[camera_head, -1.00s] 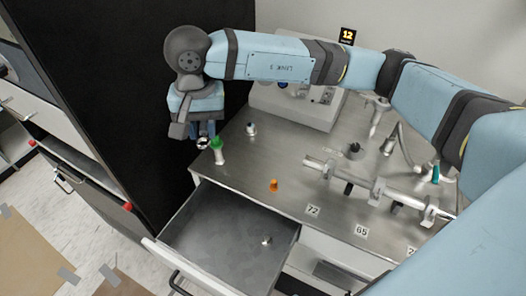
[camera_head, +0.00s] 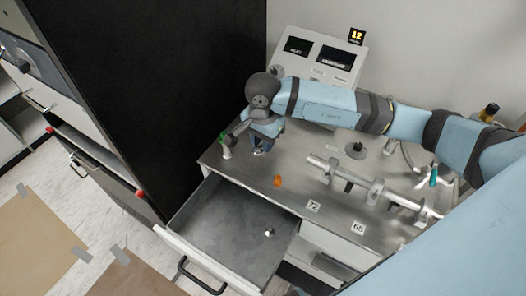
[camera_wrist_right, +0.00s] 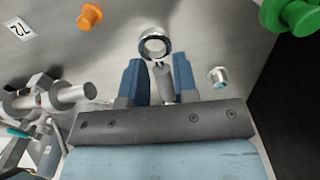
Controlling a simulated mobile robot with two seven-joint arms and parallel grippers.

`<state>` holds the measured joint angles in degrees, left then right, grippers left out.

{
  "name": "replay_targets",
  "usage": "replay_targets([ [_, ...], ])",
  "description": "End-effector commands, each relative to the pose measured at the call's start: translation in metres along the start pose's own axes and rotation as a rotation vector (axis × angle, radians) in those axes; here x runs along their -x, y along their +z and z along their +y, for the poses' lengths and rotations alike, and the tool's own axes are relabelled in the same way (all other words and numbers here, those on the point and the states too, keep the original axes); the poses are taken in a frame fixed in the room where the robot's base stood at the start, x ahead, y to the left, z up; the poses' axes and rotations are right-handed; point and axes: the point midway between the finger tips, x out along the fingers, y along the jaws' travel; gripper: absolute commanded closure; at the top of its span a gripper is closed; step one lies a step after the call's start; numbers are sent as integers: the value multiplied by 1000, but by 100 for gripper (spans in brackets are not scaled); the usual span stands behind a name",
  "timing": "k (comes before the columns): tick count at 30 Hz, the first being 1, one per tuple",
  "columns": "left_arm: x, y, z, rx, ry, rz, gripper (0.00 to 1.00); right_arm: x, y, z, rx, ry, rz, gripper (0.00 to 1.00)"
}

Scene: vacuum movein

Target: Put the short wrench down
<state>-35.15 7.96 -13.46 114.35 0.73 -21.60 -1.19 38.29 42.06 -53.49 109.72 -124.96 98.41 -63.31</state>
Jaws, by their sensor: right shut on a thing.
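The short wrench (camera_wrist_right: 155,46) shows in the right wrist view with its round ring end ahead of the fingers and its grey handle between them. My right gripper (camera_wrist_right: 160,80) is shut on that handle. In the head view the right gripper (camera_head: 259,150) is over the back left part of the metal bench top (camera_head: 310,155), right of a green-topped piece (camera_head: 225,146). The wrench is hard to make out there, and I cannot tell whether it touches the bench. My left gripper is not in view.
An orange knob (camera_head: 278,181) stands near the bench's front edge. A small silver-and-blue piece (camera_wrist_right: 218,76) is close to the right finger. A metal rail assembly (camera_head: 370,190) lies to the right. An open drawer (camera_head: 215,225) holds a small object (camera_head: 269,233). A black panel (camera_head: 150,90) rises at left.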

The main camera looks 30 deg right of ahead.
Motion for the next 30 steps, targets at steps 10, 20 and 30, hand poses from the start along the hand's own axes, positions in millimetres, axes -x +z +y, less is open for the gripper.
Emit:
replay_targets([
  [10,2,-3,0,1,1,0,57,-32,0,1,0,2,0,97],
  [20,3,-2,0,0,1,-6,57,-58,0,0,1,-1,0,98],
  [30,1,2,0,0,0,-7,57,-60,0,0,1,-1,0,48],
])
